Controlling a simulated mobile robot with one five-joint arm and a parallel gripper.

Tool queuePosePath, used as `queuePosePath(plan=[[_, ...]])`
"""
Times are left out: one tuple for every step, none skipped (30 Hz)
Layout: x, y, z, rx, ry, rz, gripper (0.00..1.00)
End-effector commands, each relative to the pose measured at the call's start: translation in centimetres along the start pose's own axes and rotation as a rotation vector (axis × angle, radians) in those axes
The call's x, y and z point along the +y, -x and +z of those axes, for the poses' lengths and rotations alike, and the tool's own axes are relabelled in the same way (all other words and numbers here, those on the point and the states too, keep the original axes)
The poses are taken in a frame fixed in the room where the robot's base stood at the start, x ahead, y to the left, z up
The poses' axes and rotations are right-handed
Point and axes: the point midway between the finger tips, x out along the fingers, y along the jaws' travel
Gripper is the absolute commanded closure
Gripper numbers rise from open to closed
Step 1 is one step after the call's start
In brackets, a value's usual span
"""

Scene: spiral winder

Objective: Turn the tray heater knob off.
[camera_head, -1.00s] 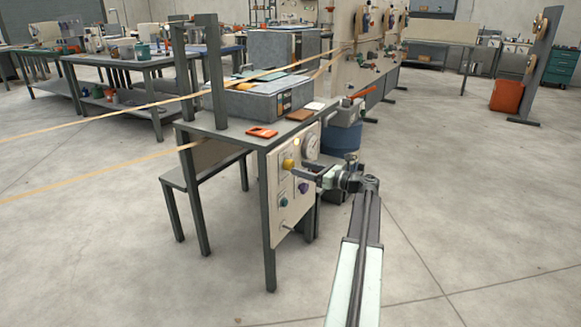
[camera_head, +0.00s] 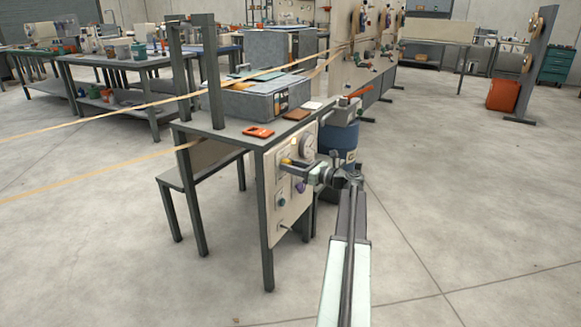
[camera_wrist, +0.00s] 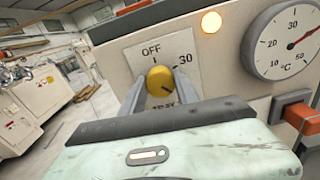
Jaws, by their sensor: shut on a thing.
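The tray heater knob (camera_wrist: 162,80) is a round yellow knob on a pale label plate in the wrist view. The plate reads OFF above the knob and 30 to its upper right; the word below is mostly covered. My gripper (camera_wrist: 160,88) is shut on the knob, one finger on each side. A dark line shows on the knob's lower right face; I cannot tell for sure which mark it points at. In the head view my gripper (camera_head: 288,165) reaches the control panel (camera_head: 282,209) from the right and partly hides the knob.
An amber lamp (camera_wrist: 211,22) glows above the knob, and a temperature dial (camera_wrist: 291,43) sits to its right. An orange-red part (camera_wrist: 299,112) is close to my gripper's right. A purple knob (camera_head: 300,187) is below my gripper. Floor at right is clear.

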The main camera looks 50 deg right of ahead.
Motion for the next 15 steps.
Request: queuePosePath(plan=[[0.05,0.0,-0.01,0.0,0.01,0.002,1.0],[0.05,0.0,-0.01,0.0,0.02,0.002,1.0],[0.05,0.0,-0.01,0.0,0.034,0.002,1.0],[0.05,0.0,-0.01,0.0,0.047,0.002,1.0],[0.06,0.0,-0.02,0.0,0.062,0.002,1.0],[0.11,-0.04,-0.02,0.0,0.084,0.002,1.0],[0.13,-0.07,-0.02,0.0,0.103,0.003,1.0],[0.15,-0.07,-0.02,0.0,0.124,0.003,1.0],[0.16,-0.08,-0.03,0.0,0.154,0.003,1.0],[0.17,-0.08,-0.03,0.0,0.177,0.003,1.0],[0.18,-0.08,-0.03,0.0,0.202,0.003,1.0],[0.19,-0.08,-0.03,0.0,0.237,0.003,1.0],[0.2,-0.08,-0.04,0.0,0.265,0.003,1.0],[0.21,-0.08,-0.04,0.0,0.294,0.003,1.0],[0.22,-0.08,-0.04,0.0,0.331,0.004,1.0]])
